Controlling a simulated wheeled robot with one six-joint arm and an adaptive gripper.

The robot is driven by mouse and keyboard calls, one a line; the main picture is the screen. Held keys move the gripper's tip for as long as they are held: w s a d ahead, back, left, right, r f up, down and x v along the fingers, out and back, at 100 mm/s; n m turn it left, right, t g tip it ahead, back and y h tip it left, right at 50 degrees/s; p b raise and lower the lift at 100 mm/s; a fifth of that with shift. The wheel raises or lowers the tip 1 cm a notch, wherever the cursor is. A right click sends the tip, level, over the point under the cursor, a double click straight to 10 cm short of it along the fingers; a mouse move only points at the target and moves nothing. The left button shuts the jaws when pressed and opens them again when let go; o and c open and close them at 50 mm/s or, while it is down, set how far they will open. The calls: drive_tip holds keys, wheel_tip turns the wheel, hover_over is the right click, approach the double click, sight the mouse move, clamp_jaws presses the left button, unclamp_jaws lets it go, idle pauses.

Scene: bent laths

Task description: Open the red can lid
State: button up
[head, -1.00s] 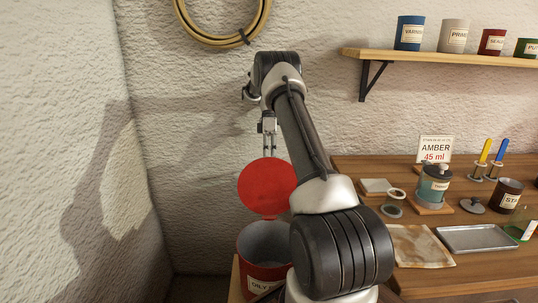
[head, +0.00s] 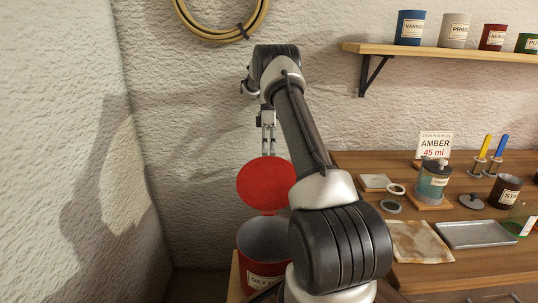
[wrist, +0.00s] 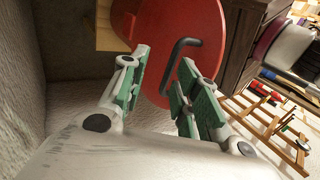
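The red can (head: 262,268), with a partly hidden label, stands low in the head view, left of my arm. Its grey inside shows. The round red lid (head: 267,185) stands up steeply above the can's far rim, its flat face towards the head camera. My gripper (head: 268,153) points down at the lid's top edge. In the wrist view, the lid (wrist: 205,25) lies beyond the fingertips (wrist: 165,68), with its dark bent handle (wrist: 181,50) in line with the gap between them. The fingers are apart. I cannot tell whether they touch the handle.
A wooden bench (head: 430,272) at right holds a metal tray (head: 475,235), a stained cloth (head: 418,242), jars and a sign (head: 434,145). A shelf (head: 450,53) with cans hangs above. A wall (head: 60,150) stands close at left.

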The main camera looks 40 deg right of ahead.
wheel_tip(320, 180, up, 7)
drive_tip(key=shift+r, duration=0.2)
drive_tip(key=c, duration=0.5)
drive_tip(key=shift+s+a+r+t, duration=0.1)
drive_tip(key=shift+s+a+t, duration=0.05)
drive_tip(key=shift+t, duration=0.25)
clamp_jaws()
drive_tip(key=s+a+r+t+h, duration=0.2)
drive_tip(key=s+a+t+h, duration=0.1)
drive_tip(key=s+t, duration=0.6)
drive_tip(key=w+a+f+t, duration=0.1)
drive_tip(key=w+f, duration=0.4)
drive_tip(key=f, duration=0.4)
drive_tip(key=shift+w+m, duration=0.2)
drive_tip(key=shift+m, duration=0.2)
